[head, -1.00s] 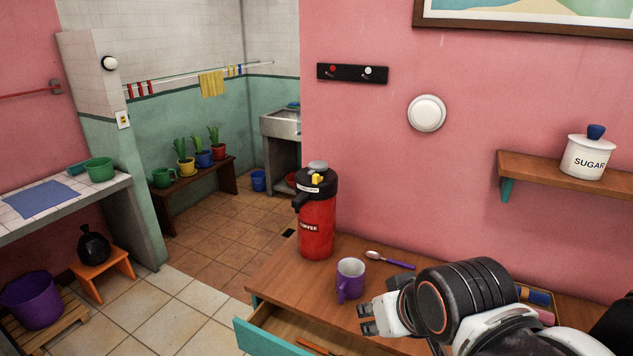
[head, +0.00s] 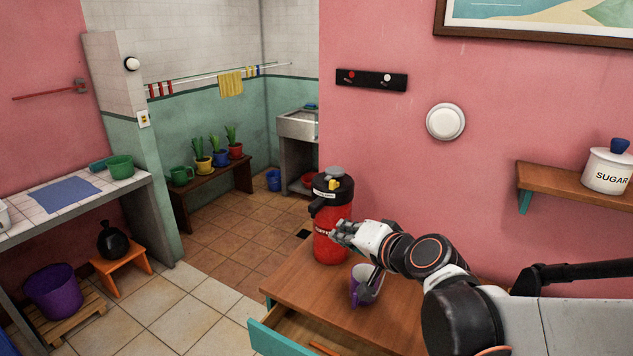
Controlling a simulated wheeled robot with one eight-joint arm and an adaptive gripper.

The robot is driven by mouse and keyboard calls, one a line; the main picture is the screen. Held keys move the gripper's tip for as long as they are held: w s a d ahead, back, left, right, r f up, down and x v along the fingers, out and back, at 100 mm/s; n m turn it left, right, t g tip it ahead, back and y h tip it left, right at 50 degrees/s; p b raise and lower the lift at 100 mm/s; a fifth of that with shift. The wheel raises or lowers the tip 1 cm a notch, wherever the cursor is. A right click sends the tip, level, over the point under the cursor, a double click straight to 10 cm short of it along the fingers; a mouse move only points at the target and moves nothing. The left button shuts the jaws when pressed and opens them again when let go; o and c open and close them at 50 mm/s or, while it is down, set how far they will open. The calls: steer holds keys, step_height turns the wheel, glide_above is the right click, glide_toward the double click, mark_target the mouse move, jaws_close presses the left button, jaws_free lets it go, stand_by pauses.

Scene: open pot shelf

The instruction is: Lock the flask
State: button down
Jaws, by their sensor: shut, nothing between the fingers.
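The flask (head: 330,243) is a red coffee flask with a black top, standing upright on the wooden counter. A yellow piece (head: 334,184) and a grey button (head: 333,171) show on its top. My gripper (head: 337,232) is shut and empty. It is in front of the right side of the flask's body, below the black top, and hides part of the label. I cannot tell whether it touches the flask.
A purple mug (head: 357,290) stands on the counter (head: 300,285) just below my gripper, partly hidden by my arm. An open drawer (head: 277,340) with a teal front juts out below. A shelf (head: 560,180) with a sugar jar (head: 607,170) is on the right wall.

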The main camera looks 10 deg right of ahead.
steer(key=w+d+f+m+t+h+p, duration=0.1)
steer(key=w+d+m+t+h, duration=0.2)
steer(key=w+d+m+t, duration=0.2)
steer(key=shift+w+d+f+m, duration=0.2)
steer(key=shift+w+d+m, duration=1.35)
steer(key=shift+d+m, duration=1)
steer(key=b, duration=0.1)
glide_toward(334, 184)
steer(key=w+d, duration=0.5)
steer(key=shift+w+a+f+b, duration=0.1)
steer(key=shift+w+a+b, duration=0.05)
steer(key=shift+w+a, duration=0.5)
steer(key=shift+w+a+b, duration=0.15)
steer(key=shift+w+a, duration=0.35)
steer(key=shift+a, duration=0.4)
